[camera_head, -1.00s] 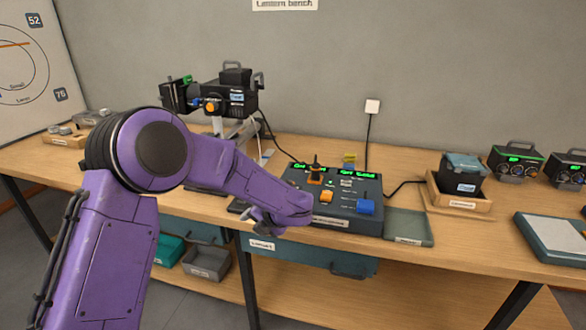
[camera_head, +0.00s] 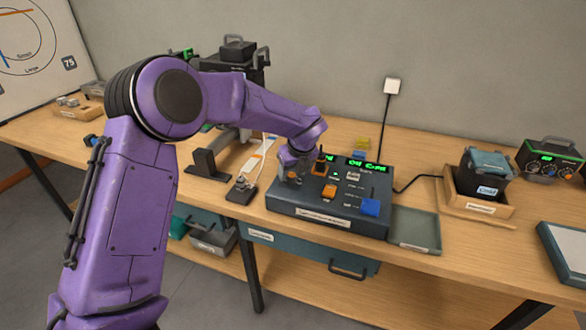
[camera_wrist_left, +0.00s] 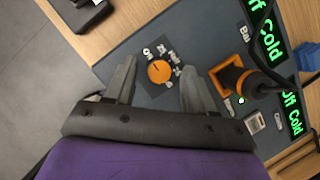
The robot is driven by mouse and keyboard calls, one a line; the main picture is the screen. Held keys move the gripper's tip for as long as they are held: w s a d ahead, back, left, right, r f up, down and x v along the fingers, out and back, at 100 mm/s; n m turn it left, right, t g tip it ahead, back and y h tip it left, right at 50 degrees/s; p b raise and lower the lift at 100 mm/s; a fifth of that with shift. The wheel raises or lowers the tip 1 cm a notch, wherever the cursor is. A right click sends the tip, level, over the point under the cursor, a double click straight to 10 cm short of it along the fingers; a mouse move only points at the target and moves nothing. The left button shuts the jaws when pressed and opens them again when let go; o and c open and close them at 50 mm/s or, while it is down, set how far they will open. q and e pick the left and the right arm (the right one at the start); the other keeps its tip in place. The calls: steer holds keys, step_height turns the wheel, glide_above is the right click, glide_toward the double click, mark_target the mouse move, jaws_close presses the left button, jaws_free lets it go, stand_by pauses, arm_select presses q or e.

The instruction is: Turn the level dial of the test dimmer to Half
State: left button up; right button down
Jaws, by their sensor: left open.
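An orange round dial (camera_wrist_left: 159,71) with a dark pointer mark sits on a blue-grey control console (camera_wrist_left: 130,70), with small white labels around it. My left gripper (camera_wrist_left: 155,85) is open, with one finger on each side of the dial, and I see no clear contact. My right gripper is not in view.
A black stick with an orange collar (camera_wrist_left: 240,80) rises just right of the fingers. The console also carries an orange block (camera_head: 329,192), a blue block (camera_head: 370,207) and green displays reading "Off" and "Cold" (camera_wrist_left: 270,40). A flat tray (camera_head: 415,228) lies to the right.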

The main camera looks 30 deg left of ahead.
arm_select(q)
steer(key=shift+w+a+f, duration=0.1)
steer(key=shift+w+f, duration=0.15)
steer(key=shift+f, duration=0.25)
steer(key=shift+s+r, duration=0.25)
steer(key=shift+s, duration=0.1)
steer(key=shift+w+f, duration=0.1)
jaws_close()
